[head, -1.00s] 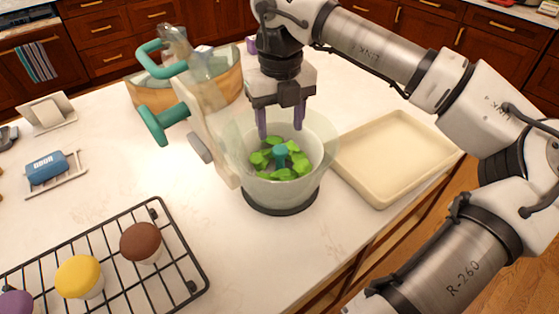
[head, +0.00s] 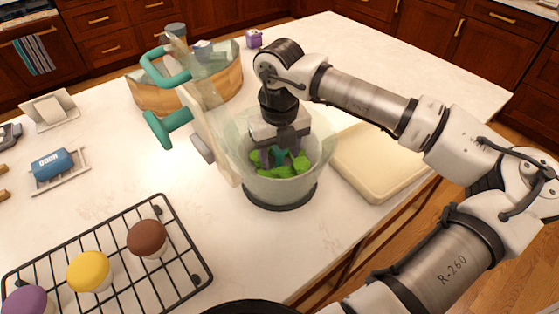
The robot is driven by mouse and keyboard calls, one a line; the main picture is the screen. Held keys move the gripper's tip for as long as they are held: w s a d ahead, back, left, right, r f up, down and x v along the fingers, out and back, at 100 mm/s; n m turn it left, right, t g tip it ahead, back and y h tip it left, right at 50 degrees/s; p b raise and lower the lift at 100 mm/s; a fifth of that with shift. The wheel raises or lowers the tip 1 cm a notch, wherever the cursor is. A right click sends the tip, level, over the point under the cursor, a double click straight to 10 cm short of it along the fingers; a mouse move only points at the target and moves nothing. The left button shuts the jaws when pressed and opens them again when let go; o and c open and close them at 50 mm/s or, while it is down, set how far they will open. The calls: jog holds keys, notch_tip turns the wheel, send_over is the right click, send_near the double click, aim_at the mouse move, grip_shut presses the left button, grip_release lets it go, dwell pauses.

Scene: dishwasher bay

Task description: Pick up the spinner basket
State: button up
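The spinner basket (head: 311,160) is a pale translucent bowl with green leaves (head: 285,169) inside. It sits in the salad spinner's outer bowl (head: 282,187) on the counter, and the two walls are hard to tell apart. A teal post (head: 279,153) stands in the basket's middle. My gripper (head: 281,157) points down inside the basket, low over the leaves. Its purple-grey fingers appear apart, one on each side of the post. The palm hides much of the fingers, so contact with the post is not clear.
The spinner's raised lid (head: 212,125) with teal handles stands close on the left. A cream tray (head: 378,188) lies at the right, under my arm. A cooling rack (head: 178,243) with cupcakes is at front left. A wooden bowl (head: 215,88) stands behind the lid.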

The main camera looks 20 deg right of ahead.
grip_shut()
jog(key=shift+r, duration=0.15)
